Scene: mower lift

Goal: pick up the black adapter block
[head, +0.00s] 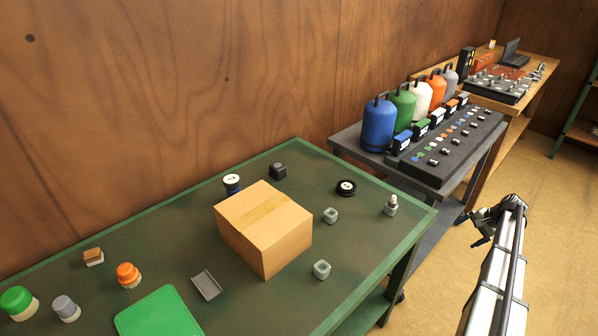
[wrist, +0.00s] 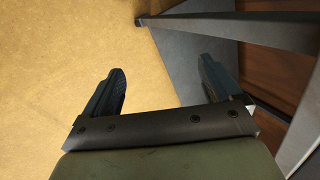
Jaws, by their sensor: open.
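A small black block (head: 278,171), which looks like the adapter block, stands near the back edge of the green table in the head view, behind the cardboard box. My gripper (head: 478,230) is far to its right, off the table, over the floor beside the dark grey bench. In the wrist view my gripper (wrist: 163,76) has its two dark fingers spread wide with nothing between them. The wrist view shows only floor and a bench frame, and the black block is not in it.
A cardboard box (head: 264,228) stands in the middle of the green table (head: 190,212). A dark blue white-topped cap (head: 232,183), a black disc (head: 346,188) and grey blocks (head: 322,270) lie around it. The grey bench (head: 352,150) carries coloured bottles (head: 378,124). The floor (head: 548,230) is clear.

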